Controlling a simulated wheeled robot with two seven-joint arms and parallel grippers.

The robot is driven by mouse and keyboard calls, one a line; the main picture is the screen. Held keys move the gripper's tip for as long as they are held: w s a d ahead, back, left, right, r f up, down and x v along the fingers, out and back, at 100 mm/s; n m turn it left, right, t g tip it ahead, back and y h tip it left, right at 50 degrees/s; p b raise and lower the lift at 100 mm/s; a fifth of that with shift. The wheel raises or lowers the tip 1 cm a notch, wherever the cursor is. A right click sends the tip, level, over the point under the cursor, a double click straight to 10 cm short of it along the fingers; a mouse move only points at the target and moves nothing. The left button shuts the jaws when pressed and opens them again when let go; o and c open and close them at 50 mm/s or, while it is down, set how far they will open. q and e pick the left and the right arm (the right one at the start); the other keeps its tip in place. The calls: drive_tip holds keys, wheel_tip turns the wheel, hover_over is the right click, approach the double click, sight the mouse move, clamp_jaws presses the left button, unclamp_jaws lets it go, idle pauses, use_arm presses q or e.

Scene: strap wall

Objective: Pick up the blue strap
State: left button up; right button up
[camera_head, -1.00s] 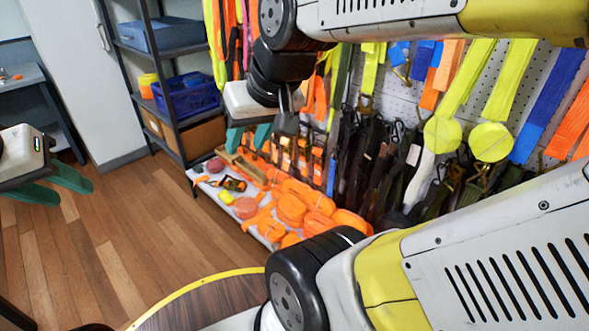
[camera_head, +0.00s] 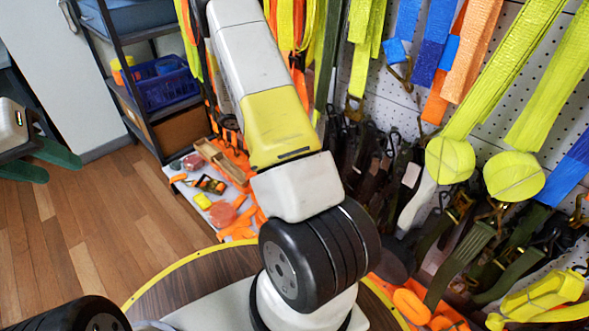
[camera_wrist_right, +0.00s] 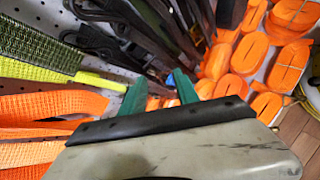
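Blue straps hang on the pegboard wall in the head view: one at the upper middle (camera_head: 430,50), and another at the right edge (camera_head: 574,160). I cannot tell which one the task names. My left gripper (camera_head: 62,170) is at the left edge of the head view, far from the wall straps, its green fingers apart and empty. My right gripper (camera_wrist_right: 158,78) shows in its wrist view, its green fingers apart in front of dark straps. A small blue patch (camera_wrist_right: 183,80) shows by its fingertips, too small to identify. In the head view my arm hides the right gripper.
Yellow straps (camera_head: 450,155), orange straps (camera_head: 472,50) and dark straps with buckles crowd the wall. Orange strap rolls (camera_wrist_right: 270,55) lie close to my right gripper. A dark shelf holds a blue basket (camera_head: 165,85). The wood floor (camera_head: 75,220) at left is open.

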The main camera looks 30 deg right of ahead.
drive_tip(key=d+f+n+t+h, duration=0.2)
drive_tip(key=f+n, duration=0.4)
drive_tip(key=f, duration=0.7)
drive_tip(key=d+f+n+t+h, duration=0.1)
drive_tip(key=d+f+n+t, duration=0.3)
drive_tip(key=f, duration=0.8)
drive_tip(key=shift+n+g, duration=0.6)
drive_tip(key=shift+n, duration=0.2)
drive_tip(key=w+d+f, duration=0.2)
drive_tip(key=d, duration=0.1)
drive_tip(key=w+d+f, duration=0.1)
drive_tip(key=d, duration=0.1)
drive_tip(key=shift+d+f, duration=0.15)
drive_tip(key=shift+f, duration=0.2)
drive_tip(key=shift+c, duration=0.3)
clamp_jaws()
